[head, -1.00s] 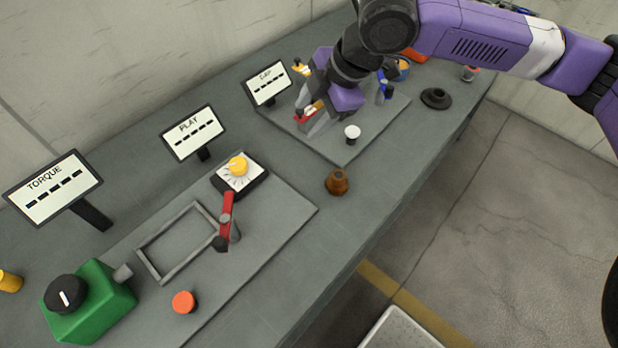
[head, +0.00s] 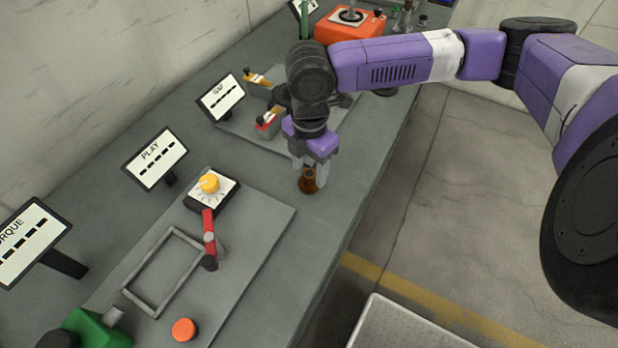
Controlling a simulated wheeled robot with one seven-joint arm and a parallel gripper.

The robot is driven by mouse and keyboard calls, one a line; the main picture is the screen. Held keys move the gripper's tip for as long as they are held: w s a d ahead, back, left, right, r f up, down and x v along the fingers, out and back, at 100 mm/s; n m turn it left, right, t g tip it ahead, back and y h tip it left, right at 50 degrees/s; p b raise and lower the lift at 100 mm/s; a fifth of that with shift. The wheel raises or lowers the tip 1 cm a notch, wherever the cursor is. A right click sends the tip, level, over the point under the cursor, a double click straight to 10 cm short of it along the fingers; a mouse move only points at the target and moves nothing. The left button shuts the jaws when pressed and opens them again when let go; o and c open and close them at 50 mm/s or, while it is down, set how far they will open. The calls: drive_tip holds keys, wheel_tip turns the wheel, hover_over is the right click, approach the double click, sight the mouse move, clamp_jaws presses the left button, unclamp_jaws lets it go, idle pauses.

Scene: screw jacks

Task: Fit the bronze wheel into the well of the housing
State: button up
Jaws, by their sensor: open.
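The bronze wheel (head: 309,184) is a small brown-bronze piece standing on the grey bench, right of the front plate's far corner. My gripper (head: 309,174) points down over it, open, with one finger on each side of its upper part. Whether the fingers touch it cannot be told. I cannot make out the housing or its well for certain; my arm covers part of the bench behind.
The front plate (head: 255,225) carries a red-handled lever (head: 208,228), a grey frame (head: 130,294), a yellow-knobbed dial (head: 209,183) and an orange button (head: 184,329). An orange box (head: 349,28) stands at the far end. Bare bench lies nearer the front edge.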

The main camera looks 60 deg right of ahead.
drive_tip(key=shift+f, duration=0.85)
drive_tip(key=shift+c, duration=0.4)
clamp_jaws()
drive_tip(key=shift+r, duration=0.1)
